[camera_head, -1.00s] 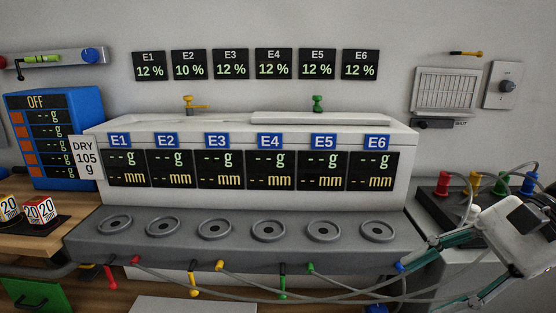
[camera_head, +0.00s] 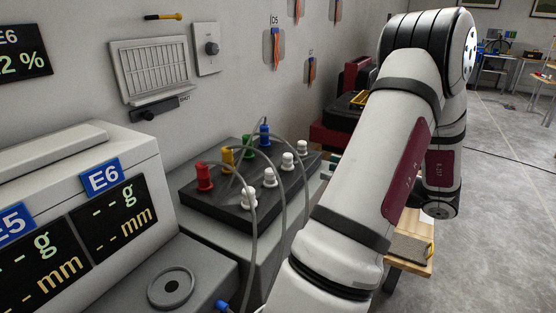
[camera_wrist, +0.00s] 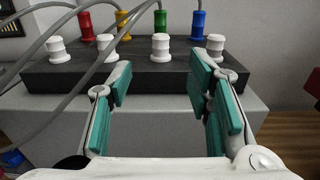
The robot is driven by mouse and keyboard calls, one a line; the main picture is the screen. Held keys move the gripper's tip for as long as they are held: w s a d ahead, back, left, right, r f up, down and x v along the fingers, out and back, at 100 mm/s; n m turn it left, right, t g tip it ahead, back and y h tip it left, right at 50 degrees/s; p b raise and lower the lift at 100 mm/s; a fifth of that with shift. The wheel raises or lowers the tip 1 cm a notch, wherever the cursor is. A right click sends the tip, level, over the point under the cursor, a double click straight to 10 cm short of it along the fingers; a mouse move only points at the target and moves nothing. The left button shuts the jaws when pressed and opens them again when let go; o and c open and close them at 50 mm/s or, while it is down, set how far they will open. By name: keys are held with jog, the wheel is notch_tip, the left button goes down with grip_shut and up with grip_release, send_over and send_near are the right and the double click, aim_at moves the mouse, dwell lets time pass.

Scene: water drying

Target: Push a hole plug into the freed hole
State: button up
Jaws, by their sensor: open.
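A dark block (camera_head: 215,213) stands to the right of the E6 unit. Its back row holds a red (camera_head: 204,177), a yellow (camera_head: 227,158), a green (camera_head: 246,150) and a blue connector (camera_head: 264,135) with grey hoses. The front row holds white plugs, such as one near the front (camera_head: 249,198) and one farther back (camera_head: 301,148). In the wrist view, my gripper (camera_wrist: 163,82) is open and empty in front of the block (camera_wrist: 150,75). A white plug (camera_wrist: 160,47) shows beyond the gap between its fingers, untouched. No empty hole is clearly visible. The head view does not show my fingers.
Grey hoses loop over the block and down its front. The E6 ring (camera_head: 171,287) lies at the lower left. A vent (camera_head: 150,70) and a knob plate (camera_head: 207,48) are on the wall. Open floor (camera_head: 495,180) lies to the right.

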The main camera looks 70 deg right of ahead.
aim_at(288, 154)
jog(key=w+b, duration=0.1)
jog(key=w, duration=0.3)
jog(key=w+d+b, duration=0.1)
jog(key=w, duration=0.4)
jog(key=w+b, duration=0.1)
jog(key=w, duration=0.3)
jog(key=shift+w+d, duration=0.2)
jog(key=shift+d, duration=0.15)
jog(key=c, duration=1)
